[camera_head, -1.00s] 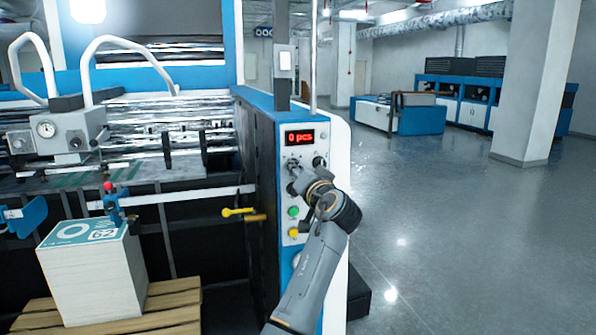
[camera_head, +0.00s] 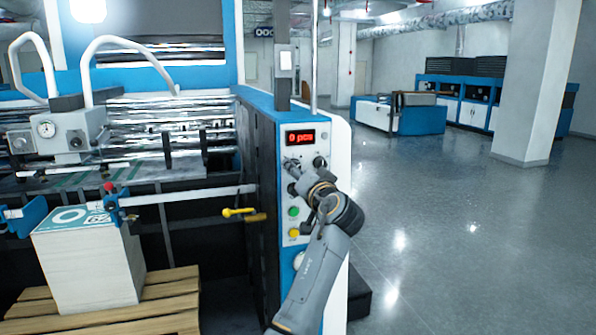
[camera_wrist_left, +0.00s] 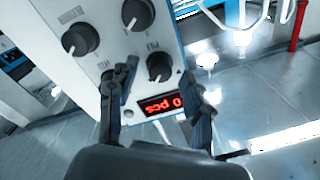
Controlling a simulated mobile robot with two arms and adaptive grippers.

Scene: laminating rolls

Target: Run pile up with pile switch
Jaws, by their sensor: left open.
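The pile (camera_head: 85,268) is a tall stack of white sheets with a teal top sheet, standing on a wooden pallet (camera_head: 165,310) at the left of the head view. A control panel (camera_head: 305,205) with a red display (camera_head: 306,138) reading "0 pcs" faces me. My left gripper (camera_head: 291,165) is open at the panel's upper knobs, below the display. In the left wrist view, one black knob (camera_wrist_left: 160,66) appears between the open fingers (camera_wrist_left: 158,74). Two more knobs (camera_wrist_left: 80,40) (camera_wrist_left: 138,12) show beside it. I cannot tell which knob is the pile switch, or whether a finger touches one.
Green (camera_head: 293,212) and yellow (camera_head: 293,233) buttons sit lower on the panel. A yellow handle (camera_head: 238,212) sticks out left of it. A pillar (camera_head: 525,85) and blue machines (camera_head: 410,115) stand far back right. The floor (camera_head: 450,240) between is clear.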

